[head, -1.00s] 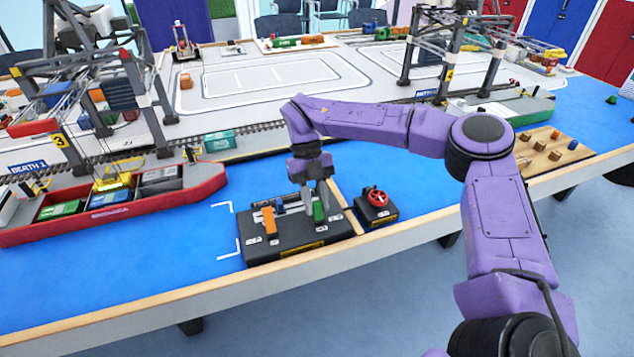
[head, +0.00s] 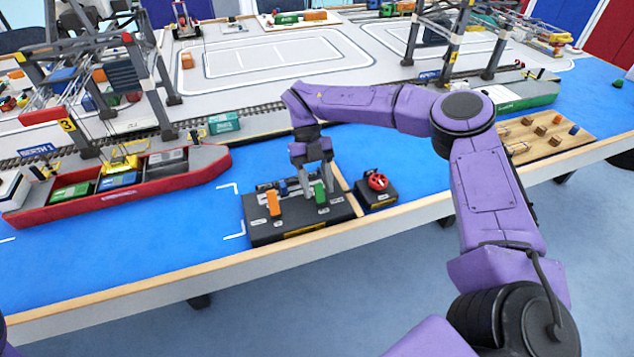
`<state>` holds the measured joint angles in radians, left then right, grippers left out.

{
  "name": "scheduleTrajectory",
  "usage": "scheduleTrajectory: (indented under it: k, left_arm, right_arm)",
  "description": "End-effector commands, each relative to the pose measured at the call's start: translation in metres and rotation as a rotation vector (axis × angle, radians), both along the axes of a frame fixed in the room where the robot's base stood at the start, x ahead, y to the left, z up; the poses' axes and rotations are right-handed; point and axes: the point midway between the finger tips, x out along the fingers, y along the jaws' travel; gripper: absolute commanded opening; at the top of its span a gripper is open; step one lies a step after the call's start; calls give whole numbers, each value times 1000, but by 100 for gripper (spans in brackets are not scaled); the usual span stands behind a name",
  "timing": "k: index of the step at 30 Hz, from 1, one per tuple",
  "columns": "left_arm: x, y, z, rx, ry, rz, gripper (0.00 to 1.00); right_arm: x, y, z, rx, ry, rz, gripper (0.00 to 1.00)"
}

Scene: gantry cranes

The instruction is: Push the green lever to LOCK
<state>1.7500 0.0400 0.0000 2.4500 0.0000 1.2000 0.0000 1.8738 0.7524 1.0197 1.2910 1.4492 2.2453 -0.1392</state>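The green lever (head: 320,193) stands up from the right part of a black control box (head: 300,229) on the blue table mat. An orange lever (head: 273,204) stands to its left, with a small blue part (head: 283,188) behind. My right gripper (head: 317,187) points down over the box at the green lever. Its fingers look apart, one to the left of the lever and one behind its right side. Whether they touch the lever I cannot tell. The box labels are too small to read. My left gripper is out of view.
A small black box with a red knob (head: 377,182) stands just right of the control box. A red ship (head: 120,190) with a crane lies to the left. A wooden board with blocks (head: 545,140) is at the right. Blue mat left of the control box is clear.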

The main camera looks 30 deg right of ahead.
Motion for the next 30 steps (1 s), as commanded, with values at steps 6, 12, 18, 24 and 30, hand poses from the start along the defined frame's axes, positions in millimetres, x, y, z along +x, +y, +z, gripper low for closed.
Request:
scheduleTrajectory:
  k: [6,12,18,24,30]
  left_arm:
    - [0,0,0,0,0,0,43]
    - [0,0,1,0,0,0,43]
    - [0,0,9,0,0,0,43]
    - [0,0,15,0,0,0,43]
    - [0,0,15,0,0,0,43]
  right_arm:
    - [1,0,2,-1,-1,1,49]
    - [21,-4,32,-5,-5,-1,49]
    - [47,-10,71,-3,-3,-2,49]
    - [57,-13,86,-1,0,1,49]
    - [58,-14,87,0,0,0,49]
